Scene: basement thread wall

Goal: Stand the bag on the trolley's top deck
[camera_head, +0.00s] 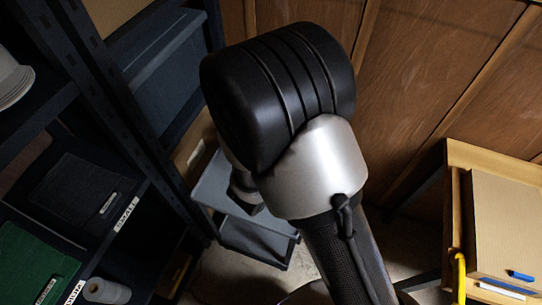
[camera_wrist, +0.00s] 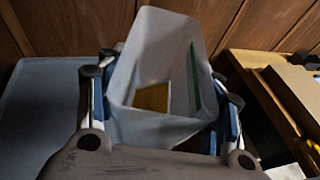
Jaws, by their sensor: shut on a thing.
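The bag (camera_wrist: 155,125) is a pale grey-white, open-topped holder in the wrist view. A yellow-brown piece and a green strip show inside it. My gripper (camera_wrist: 164,72) is shut on the bag, with a finger on each side of it. The trolley (camera_head: 218,190) is grey, with a top deck and a lower deck, partly hidden behind my arm in the head view. A flat grey surface left of the bag in the wrist view looks like its top deck (camera_wrist: 38,112). The bag's base is hidden, so I cannot tell whether it touches anything. The head view hides my gripper and the bag.
Dark shelving (camera_head: 140,150) with labelled bins stands at the left. A wooden table (camera_head: 482,158) at the right bears a cardboard-coloured box (camera_head: 510,225), a blue marker (camera_head: 520,276) and a yellow item (camera_head: 459,280). A wood-panelled wall (camera_head: 430,70) closes the back.

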